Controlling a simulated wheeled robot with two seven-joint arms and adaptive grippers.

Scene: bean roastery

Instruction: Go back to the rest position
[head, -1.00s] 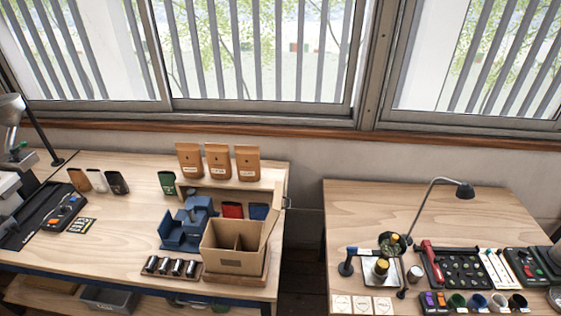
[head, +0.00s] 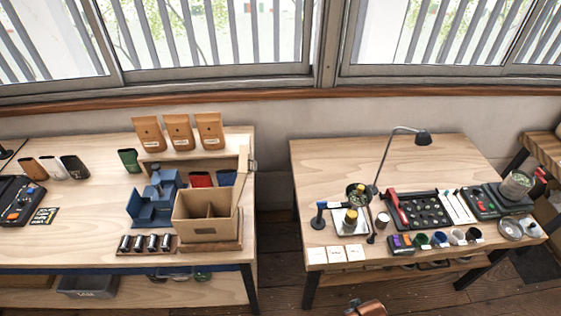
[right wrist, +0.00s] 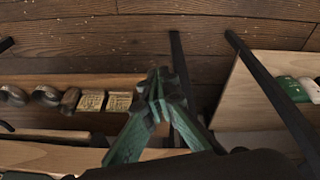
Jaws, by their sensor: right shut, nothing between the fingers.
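My right gripper (right wrist: 157,92) shows in the right wrist view as green and dark fingers that meet at the tips.
The left table (head: 90,220) carries an open cardboard box (head: 205,232), a blue stand (head: 150,206) and brown bags (head: 180,132). The right table (head: 320,165) holds a lamp (head: 423,138) and a dark tray (head: 403,222). A floor gap (head: 277,235) separates them.

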